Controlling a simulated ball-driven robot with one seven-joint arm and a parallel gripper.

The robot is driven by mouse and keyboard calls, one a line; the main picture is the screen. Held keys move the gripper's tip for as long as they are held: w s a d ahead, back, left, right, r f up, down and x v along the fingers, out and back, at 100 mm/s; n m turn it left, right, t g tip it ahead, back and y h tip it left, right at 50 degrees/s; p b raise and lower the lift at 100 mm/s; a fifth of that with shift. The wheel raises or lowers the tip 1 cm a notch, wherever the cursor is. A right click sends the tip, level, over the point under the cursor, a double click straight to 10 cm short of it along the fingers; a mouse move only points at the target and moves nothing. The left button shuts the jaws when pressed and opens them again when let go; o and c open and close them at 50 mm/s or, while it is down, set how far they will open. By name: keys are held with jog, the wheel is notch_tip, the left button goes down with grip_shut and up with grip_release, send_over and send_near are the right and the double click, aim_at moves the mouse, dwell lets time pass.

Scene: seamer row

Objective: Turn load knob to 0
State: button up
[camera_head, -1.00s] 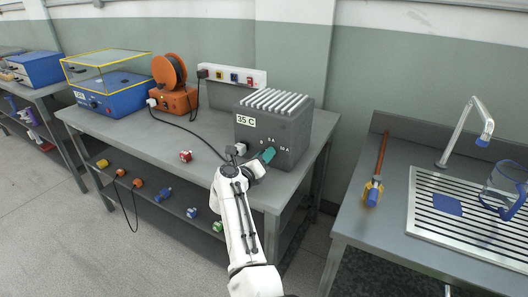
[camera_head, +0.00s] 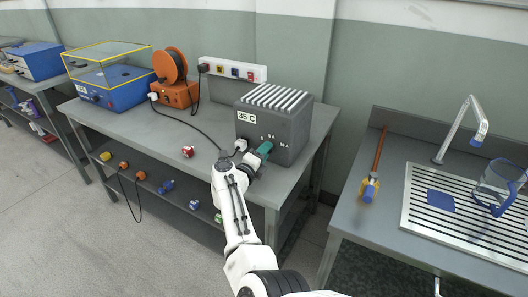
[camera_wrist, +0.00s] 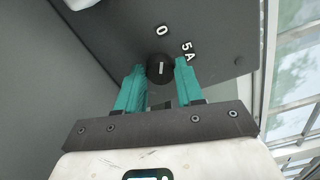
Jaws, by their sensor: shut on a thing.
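The load box (camera_head: 273,124) is a dark grey unit with a light ribbed top and a "35 C" label, standing at the right end of the bench. In the wrist view its load knob (camera_wrist: 160,68) is a round black knob with a white pointer line. The line points roughly toward the "0" mark (camera_wrist: 161,30); a "5A" mark (camera_wrist: 189,51) lies to its right. My gripper (camera_wrist: 158,76) has its teal fingers shut on the knob, one on each side. In the head view my gripper (camera_head: 263,150) is at the box front and hides the knob.
A white plug (camera_head: 240,145) with a black cable sits beside my gripper. A red connector (camera_head: 187,151) lies on the bench (camera_head: 150,130). A blue machine (camera_head: 112,92) and an orange reel (camera_head: 172,78) stand further left. A sink bench (camera_head: 375,225) is at right.

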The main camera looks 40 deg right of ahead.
dwell(0.4)
jog(key=o, duration=1)
jog(key=shift+o, duration=0.2)
jog(key=shift+a, duration=0.1)
jog(key=p+v, duration=0.1)
jog(key=v, duration=0.9)
jog(key=shift+s+a, duration=0.15)
jog(key=shift+a, duration=0.15)
